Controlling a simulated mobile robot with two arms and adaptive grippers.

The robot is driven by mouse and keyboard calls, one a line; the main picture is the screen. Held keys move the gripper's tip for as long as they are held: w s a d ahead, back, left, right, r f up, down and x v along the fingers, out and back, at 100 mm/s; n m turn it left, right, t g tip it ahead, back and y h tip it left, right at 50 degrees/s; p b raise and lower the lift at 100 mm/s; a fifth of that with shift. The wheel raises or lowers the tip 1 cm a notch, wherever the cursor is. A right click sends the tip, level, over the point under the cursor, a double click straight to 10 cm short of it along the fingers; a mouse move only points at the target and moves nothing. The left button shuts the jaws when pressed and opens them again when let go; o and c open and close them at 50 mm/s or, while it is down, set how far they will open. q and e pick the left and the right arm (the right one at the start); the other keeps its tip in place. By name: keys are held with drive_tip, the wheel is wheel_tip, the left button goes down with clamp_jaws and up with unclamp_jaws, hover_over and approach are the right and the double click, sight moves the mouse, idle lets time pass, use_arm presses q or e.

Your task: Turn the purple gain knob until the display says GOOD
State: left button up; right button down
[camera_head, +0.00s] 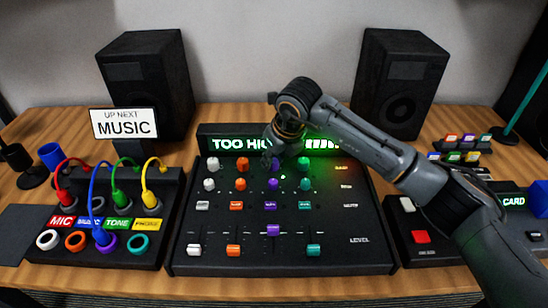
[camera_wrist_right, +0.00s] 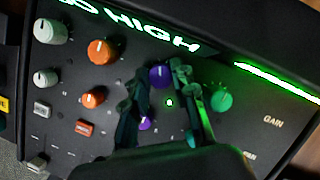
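The purple gain knob (camera_head: 272,166) is in the top row of the black mixer panel (camera_head: 350,252). In the right wrist view the knob (camera_wrist_right: 160,76) shows a white pointer mark. My right gripper (camera_head: 282,146) is over the top of the panel. In the wrist view its two fingers (camera_wrist_right: 160,72) stand apart on either side of the knob; contact is not clear. The display (camera_head: 228,143) is lit green with "TOO HI"; my gripper hides part of it. The wrist view reads "HIGH" on the display (camera_wrist_right: 172,39). My left gripper is not in view.
An orange knob (camera_wrist_right: 103,50) and a teal knob (camera_wrist_right: 222,100) flank the fingers closely. A lower purple knob (camera_wrist_right: 145,123) lies between them. Speakers (camera_head: 148,84) stand behind; a cable box (camera_head: 110,258) is left, a card box (camera_head: 408,250) right.

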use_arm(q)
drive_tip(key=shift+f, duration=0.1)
use_arm(e)
drive_tip(key=n+g+y+b, duration=0.1)
drive_tip(key=n, duration=0.2)
drive_tip(key=shift+d, duration=0.1)
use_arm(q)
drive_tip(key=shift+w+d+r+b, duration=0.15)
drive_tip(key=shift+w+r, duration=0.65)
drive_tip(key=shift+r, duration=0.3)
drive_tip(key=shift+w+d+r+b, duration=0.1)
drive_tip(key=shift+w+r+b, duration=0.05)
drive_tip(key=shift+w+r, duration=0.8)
use_arm(e)
drive_tip(key=shift+n, duration=0.9)
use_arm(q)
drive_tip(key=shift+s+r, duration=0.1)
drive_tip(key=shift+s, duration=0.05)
use_arm(e)
drive_tip(key=c, duration=1.1)
unclamp_jaws()
drive_tip(key=shift+o, duration=0.2)
drive_tip(key=shift+r, duration=0.1)
drive_tip(key=v, duration=0.7)
drive_tip(key=shift+d+r, duration=0.25)
drive_tip(key=shift+r, duration=0.1)
